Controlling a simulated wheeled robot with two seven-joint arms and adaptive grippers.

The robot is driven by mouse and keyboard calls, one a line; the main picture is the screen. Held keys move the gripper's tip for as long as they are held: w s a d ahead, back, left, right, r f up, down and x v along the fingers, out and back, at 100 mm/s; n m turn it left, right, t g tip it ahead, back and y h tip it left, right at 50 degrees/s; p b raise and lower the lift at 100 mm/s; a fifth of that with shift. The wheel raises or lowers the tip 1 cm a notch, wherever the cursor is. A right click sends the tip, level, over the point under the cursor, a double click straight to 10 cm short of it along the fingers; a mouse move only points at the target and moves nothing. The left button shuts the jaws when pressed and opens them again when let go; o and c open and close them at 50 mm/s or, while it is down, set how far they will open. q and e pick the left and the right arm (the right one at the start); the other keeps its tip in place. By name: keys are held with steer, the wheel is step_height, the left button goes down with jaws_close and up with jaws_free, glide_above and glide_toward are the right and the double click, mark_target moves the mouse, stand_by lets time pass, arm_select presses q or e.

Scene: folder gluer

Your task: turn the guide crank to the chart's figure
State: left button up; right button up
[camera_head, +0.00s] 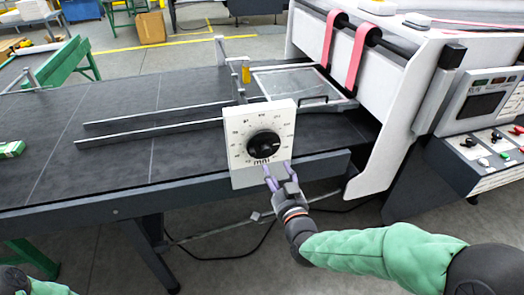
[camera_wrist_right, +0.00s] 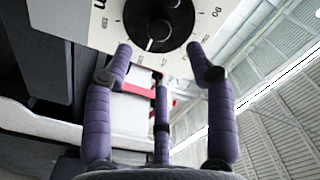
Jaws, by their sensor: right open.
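The guide crank (camera_head: 264,146) is a round black knob with a white pointer mark. It sits on a white plate (camera_head: 238,165) with figures around it, at the front edge of the dark table. In the right wrist view the knob (camera_wrist_right: 160,22) is at the top, its white mark toward the bottom of the knob. My right gripper (camera_head: 278,170) is open just below the knob. In the wrist view its purple fingers (camera_wrist_right: 164,62) stand apart on either side below the knob, with nothing between them. I cannot make out a chart.
Two metal guide rails (camera_head: 150,130) lie on the dark table (camera_head: 60,150). The white machine (camera_head: 375,165) with pink belts (camera_head: 357,68) stands right of the crank. A control panel (camera_head: 490,135) is at far right.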

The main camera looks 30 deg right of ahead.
mark_target(267, 153)
steer(key=b+x, duration=0.1)
steer(key=x, duration=0.8)
steer(key=shift+w+d+b, duration=0.1)
steer(key=shift+w+b, duration=0.2)
jaws_close()
